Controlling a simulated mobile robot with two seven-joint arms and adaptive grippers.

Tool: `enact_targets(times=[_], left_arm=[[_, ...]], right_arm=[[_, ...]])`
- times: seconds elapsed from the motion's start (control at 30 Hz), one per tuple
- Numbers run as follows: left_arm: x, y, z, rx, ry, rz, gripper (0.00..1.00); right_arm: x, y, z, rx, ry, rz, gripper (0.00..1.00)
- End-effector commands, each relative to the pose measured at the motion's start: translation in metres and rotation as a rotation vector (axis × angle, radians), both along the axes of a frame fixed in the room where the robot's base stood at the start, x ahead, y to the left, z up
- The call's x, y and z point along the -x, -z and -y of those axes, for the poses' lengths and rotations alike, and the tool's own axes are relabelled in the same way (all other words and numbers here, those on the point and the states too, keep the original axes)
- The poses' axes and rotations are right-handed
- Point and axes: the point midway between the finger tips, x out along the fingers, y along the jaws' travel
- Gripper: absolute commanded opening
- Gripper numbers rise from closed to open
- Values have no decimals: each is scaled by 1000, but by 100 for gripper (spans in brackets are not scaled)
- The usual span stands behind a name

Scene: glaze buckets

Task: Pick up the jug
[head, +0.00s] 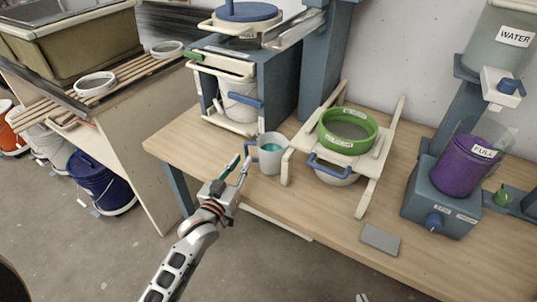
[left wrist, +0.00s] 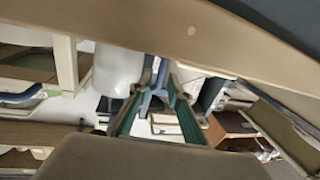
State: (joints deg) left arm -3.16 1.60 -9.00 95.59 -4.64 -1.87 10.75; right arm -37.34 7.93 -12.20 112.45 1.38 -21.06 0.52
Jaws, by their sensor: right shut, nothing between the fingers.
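The jug (head: 271,157) is a pale grey-blue cup with teal liquid inside. It stands upright on the wooden table, near the front edge, with its handle (head: 249,147) toward the left. My left gripper (head: 241,158) is just left of the jug, at the handle, with its two fingers apart. In the left wrist view the green-padded fingers (left wrist: 158,85) are apart, with a small bluish piece between their tips; I cannot tell if it is the handle. Only light tips of my right gripper (head: 362,297) show at the bottom edge, apart from the jug.
A blue press stand (head: 275,88) with a white bucket (head: 241,103) stands behind the jug. A green sieve (head: 348,131) on a white rack (head: 375,170) is close on the right. A purple container (head: 462,172) and a grey tile (head: 380,240) are further right.

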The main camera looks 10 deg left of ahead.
Motion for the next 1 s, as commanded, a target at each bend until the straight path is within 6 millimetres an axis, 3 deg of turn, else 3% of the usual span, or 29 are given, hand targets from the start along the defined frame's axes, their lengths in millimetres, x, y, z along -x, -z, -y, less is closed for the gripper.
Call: enact_targets(times=[0.4, 0.7, 0.77, 0.8, 1.0], left_arm=[[-50, -6, 5, 0, 1, 0, 18], [-54, -6, 5, 0, 1, -1, 18], [-54, -6, 5, 0, 0, -1, 2], [-54, -6, 5, 0, 0, -1, 0], [-55, -9, 5, 4, 1, 5, 0]], right_arm=[[0, 2, 0, 1, 0, -2, 0], [-1, 1, 0, 1, 0, 0, 0], [-1, 1, 1, 1, 0, 0, 0], [-1, 1, 1, 1, 0, 0, 0], [-1, 1, 1, 2, 0, 2, 0]])
